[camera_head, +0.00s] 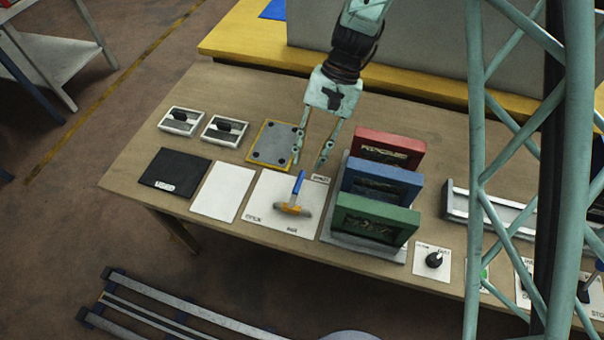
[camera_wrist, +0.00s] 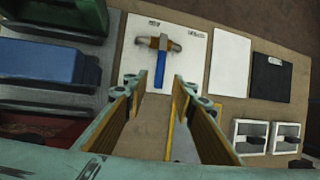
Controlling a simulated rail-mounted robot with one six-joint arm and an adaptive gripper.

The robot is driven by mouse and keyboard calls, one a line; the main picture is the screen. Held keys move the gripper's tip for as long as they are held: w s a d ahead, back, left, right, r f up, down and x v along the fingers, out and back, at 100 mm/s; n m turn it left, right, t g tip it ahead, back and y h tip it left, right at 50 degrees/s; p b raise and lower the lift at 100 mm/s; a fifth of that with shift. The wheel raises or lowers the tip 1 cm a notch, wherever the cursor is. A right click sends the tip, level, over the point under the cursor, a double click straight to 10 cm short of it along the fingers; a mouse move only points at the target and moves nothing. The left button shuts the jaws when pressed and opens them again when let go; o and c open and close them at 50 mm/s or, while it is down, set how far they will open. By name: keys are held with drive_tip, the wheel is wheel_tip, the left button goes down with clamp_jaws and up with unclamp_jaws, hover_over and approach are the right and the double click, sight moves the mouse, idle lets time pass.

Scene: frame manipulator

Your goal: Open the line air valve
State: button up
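The line air valve lies on a white labelled plate (camera_head: 262,210) on the table. It has a brass and grey body (camera_head: 292,208) and a blue lever handle (camera_head: 298,185). The handle stands across the body and points towards the plate's back edge. In the wrist view the valve body (camera_wrist: 158,43) is at top centre and the blue handle (camera_wrist: 160,70) points down towards my fingers. My gripper (camera_head: 311,160) is open and empty, with its fingers spread, just behind the handle and apart from it. In the wrist view my gripper (camera_wrist: 158,88) frames the space below the handle tip.
Red (camera_head: 388,147), blue (camera_head: 380,183) and green (camera_head: 376,218) upright blocks stand close right of the valve. A white sheet (camera_head: 223,191) and black panel (camera_head: 175,170) lie left. A yellow-edged plate (camera_head: 273,145) lies behind. A black knob (camera_head: 434,260) is at front right.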

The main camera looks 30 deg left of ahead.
sight(300, 178)
drive_tip(key=shift+b+x, duration=0.3)
drive_tip(key=shift+x, duration=2.9)
drive_tip(key=shift+c, duration=0.3)
clamp_jaws()
